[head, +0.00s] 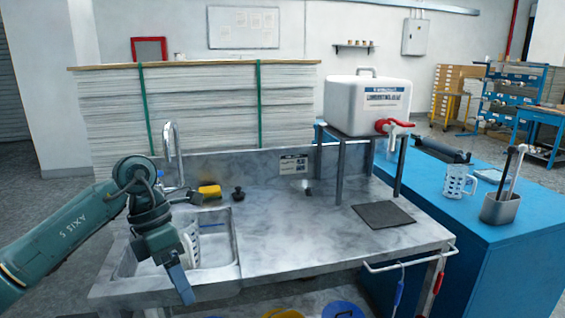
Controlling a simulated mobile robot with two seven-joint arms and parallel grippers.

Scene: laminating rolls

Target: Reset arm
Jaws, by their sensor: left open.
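My left arm comes in from the left, and my left gripper (181,284) hangs over the front left of the sink, pointing down. It is open, and I see nothing held in it. The steel sink (222,262) is set into the left of the grey counter (310,235). A white slotted object (191,238) shows in the sink just behind the gripper, partly hidden by it. I cannot tell whether they touch. My right gripper is not in view.
A faucet (172,150), a yellow sponge (209,191) and a black stopper (238,194) stand behind the sink. A white water tank (367,104) sits on a stand at the right, with a dark mat (383,214) before it. The counter's middle is clear.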

